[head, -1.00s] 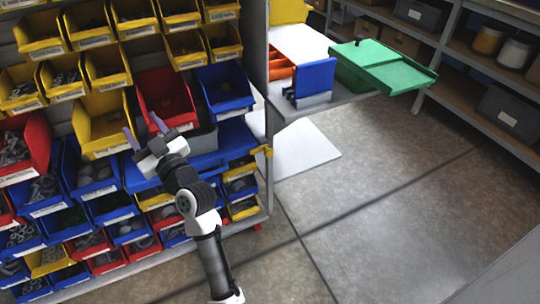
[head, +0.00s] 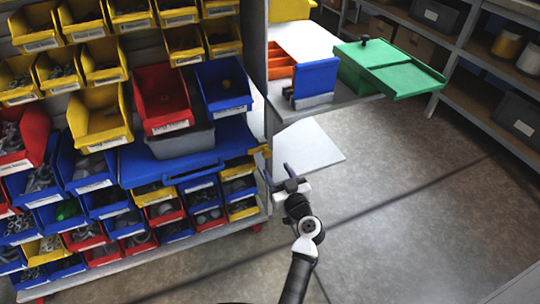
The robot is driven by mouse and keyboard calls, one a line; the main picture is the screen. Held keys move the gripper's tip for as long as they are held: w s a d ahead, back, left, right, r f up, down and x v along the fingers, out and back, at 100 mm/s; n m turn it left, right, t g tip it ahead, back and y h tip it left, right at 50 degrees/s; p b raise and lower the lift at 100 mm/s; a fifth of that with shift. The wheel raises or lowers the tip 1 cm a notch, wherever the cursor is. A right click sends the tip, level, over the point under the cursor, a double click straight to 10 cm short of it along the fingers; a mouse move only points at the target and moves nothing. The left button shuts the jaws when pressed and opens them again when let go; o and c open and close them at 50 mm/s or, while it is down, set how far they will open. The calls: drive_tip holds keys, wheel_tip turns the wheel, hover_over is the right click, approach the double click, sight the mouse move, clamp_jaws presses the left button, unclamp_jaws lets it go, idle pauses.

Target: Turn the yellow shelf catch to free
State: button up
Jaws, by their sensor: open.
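The yellow shelf catch (head: 261,150) is a small piece at the right post of the bin rack, level with the right end of the blue shelf (head: 219,147). Which way it is turned is too small to tell. My gripper (head: 277,174) is open and empty, with its two purple-grey fingers spread. In the picture it is just below and to the right of the catch, apart from it. The distance in depth is unclear.
A red bin (head: 160,103), a blue bin (head: 223,87) and a grey bin (head: 181,142) are at the blue shelf. Several small bins fill the rack around it. A side table holds a green box (head: 403,75). The floor at right is clear.

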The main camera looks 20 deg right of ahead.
sight(268, 154)
drive_tip(key=w+p, duration=0.1)
drive_tip(key=w, duration=0.6)
drive_tip(key=shift+w+a, duration=0.1)
drive_tip(key=c, duration=1)
drive_tip(key=shift+o, duration=0.2)
